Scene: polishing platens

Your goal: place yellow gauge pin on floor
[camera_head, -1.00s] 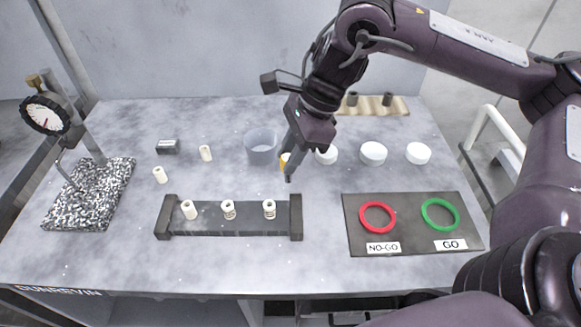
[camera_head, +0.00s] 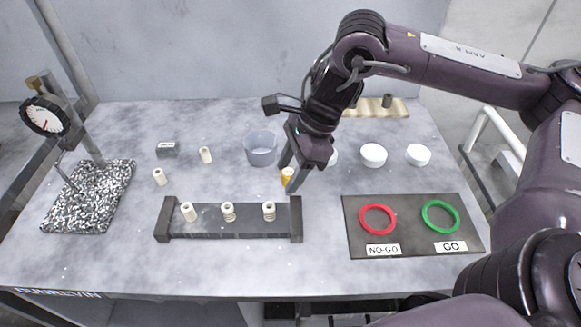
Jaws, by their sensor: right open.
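The yellow gauge pin (camera_head: 287,176) is a short orange-yellow cylinder with a pale top. It stands on the grey table, just behind the right end of the dark rack. My right gripper (camera_head: 289,175) comes down from the upper right. Its fingers are open, one on each side of the pin. Whether they touch it I cannot tell. My left gripper is not in view.
The dark rack (camera_head: 248,222) holds several white pins. White round containers (camera_head: 373,155) stand to the right. The NO-GO/GO board (camera_head: 410,209) lies front right. A speckled plate (camera_head: 108,203) is at left.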

